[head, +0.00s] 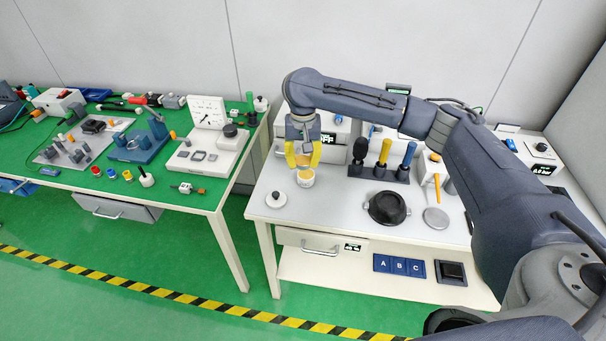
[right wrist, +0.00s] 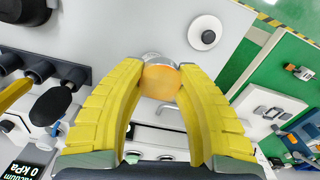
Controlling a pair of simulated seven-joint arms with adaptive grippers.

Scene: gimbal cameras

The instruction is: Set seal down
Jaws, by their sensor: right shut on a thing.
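My right gripper (head: 303,158) has yellow fingers and points down over the white table (head: 340,215). It is shut on an orange piece, which I take to be the seal (head: 304,160); it also shows between the fingertips in the right wrist view (right wrist: 161,83). In the right wrist view a pale rim (right wrist: 153,57) shows just behind the orange piece. I cannot tell whether the seal touches the cup. My left gripper is not in view.
A white lid with a dark knob (head: 275,199) lies left of the cup. A black round pan (head: 387,208) and a grey disc (head: 436,218) lie to the right. A rack of upright handles (head: 379,172) stands behind. The table's front is mostly clear.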

